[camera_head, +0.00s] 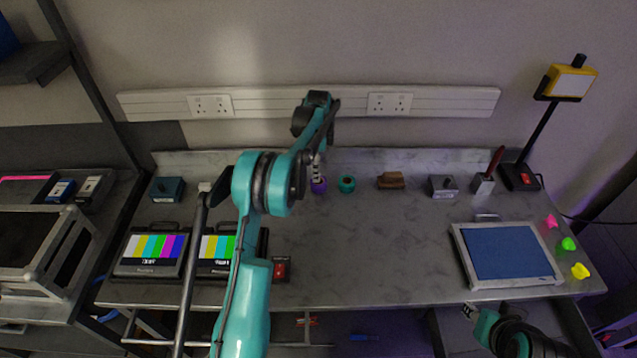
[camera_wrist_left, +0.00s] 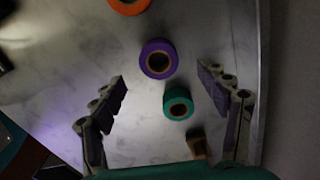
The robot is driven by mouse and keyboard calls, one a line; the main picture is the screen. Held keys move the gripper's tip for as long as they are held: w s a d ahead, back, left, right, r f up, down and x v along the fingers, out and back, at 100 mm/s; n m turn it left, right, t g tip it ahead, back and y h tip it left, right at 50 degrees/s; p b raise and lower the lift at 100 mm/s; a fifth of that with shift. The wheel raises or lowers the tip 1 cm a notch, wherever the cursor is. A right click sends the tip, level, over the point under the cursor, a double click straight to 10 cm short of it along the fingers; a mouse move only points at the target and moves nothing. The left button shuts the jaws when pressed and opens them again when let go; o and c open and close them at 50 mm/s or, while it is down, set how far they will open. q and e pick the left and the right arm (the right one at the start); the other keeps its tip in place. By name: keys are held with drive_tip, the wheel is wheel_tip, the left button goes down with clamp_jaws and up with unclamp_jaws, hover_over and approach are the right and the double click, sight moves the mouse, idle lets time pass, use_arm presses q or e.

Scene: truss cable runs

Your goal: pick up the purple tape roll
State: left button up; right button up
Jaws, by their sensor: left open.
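The purple tape roll (camera_head: 319,187) lies on the grey worktop towards the back, just under the end of my left arm. In the left wrist view the purple tape roll (camera_wrist_left: 145,57) lies flat, a little beyond the fingertips and between their lines. My left gripper (camera_head: 317,170) is above the roll. In the left wrist view my left gripper (camera_wrist_left: 164,88) has its fingers wide apart with nothing held.
A teal tape roll (camera_head: 347,184) lies close beside the purple one; in the wrist view the teal roll (camera_wrist_left: 168,103) is between the fingers. An orange roll (camera_wrist_left: 128,4) is at the top edge. A brown block (camera_head: 391,180) stands further right. The worktop's front middle is clear.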

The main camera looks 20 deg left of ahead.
sight(319, 185)
use_arm(q)
wheel_tip(319, 185, down, 7)
drive_tip(key=shift+d+r+b, duration=0.1)
drive_tip(key=shift+r+b, duration=0.05)
drive_tip(key=shift+b, duration=0.8)
drive_tip(key=shift+f, duration=0.3)
drive_tip(key=shift+s+r, duration=0.1)
drive_tip(key=c, duration=1.3)
